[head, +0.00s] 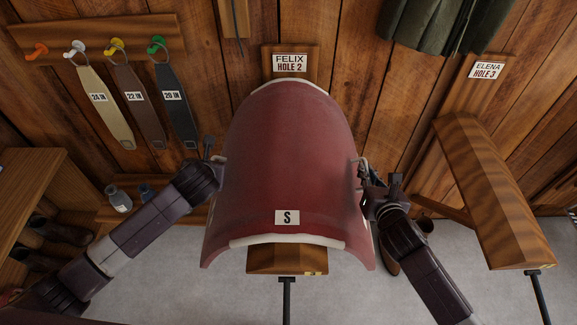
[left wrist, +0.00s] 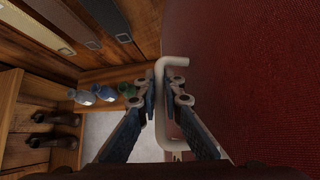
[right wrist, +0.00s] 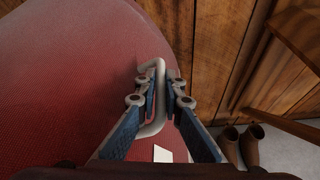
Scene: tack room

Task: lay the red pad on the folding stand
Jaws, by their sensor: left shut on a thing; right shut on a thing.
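The red pad (head: 285,150) is a curved, saddle-like piece with pale edging and an "S" label, in the middle of the head view. Under it shows the front end of a wooden folding stand (head: 287,260); the pad hides the rest. I cannot tell whether the pad touches the stand. My left gripper (head: 212,165) is shut on the pad's left pale handle (left wrist: 161,110). My right gripper (head: 366,178) is shut on the pad's right handle (right wrist: 160,90). Red fabric fills one side of each wrist view.
A sign (head: 290,62) above the pad reads "FELIX HOLE 2". Another wooden stand (head: 490,190), under an "ELENA HOLE 3" sign (head: 487,69), stands at the right. Straps (head: 140,105) hang at the left wall. A shelf (head: 30,200) with boots is at the left.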

